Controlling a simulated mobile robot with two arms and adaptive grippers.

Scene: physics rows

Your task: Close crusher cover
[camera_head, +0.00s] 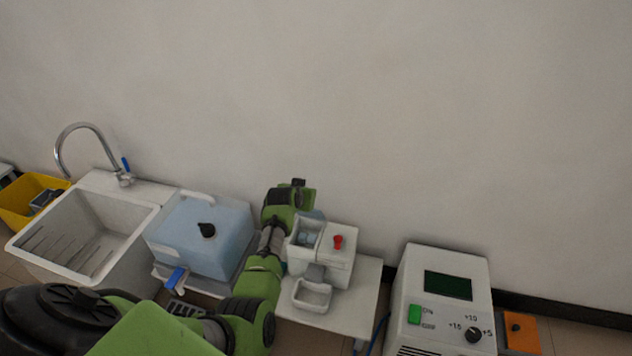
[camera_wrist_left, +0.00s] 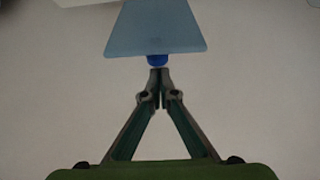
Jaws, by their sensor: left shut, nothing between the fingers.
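The crusher (camera_head: 343,262) is a white machine with a red button on top, in the middle of the head view. Its top opening (camera_head: 306,232) is uncovered. The cover, a translucent blue panel (camera_head: 315,214), shows in part at the back of the opening, raised. In the left wrist view the cover (camera_wrist_left: 155,28) is a blue trapezoid with a dark blue knob (camera_wrist_left: 157,60) at its edge. My left gripper (camera_wrist_left: 159,76) is shut and empty, its fingertips at the knob; I cannot tell if they touch. In the head view its fingers are hidden. My right gripper is out of view.
Left of the crusher are a blue container (camera_head: 203,243) with a black cap and a sink (camera_head: 80,236) with a tap. A white device (camera_head: 441,288) with a dark screen stands to the right. A wall is behind. The crusher's white table (camera_head: 364,290) has some bare room at right.

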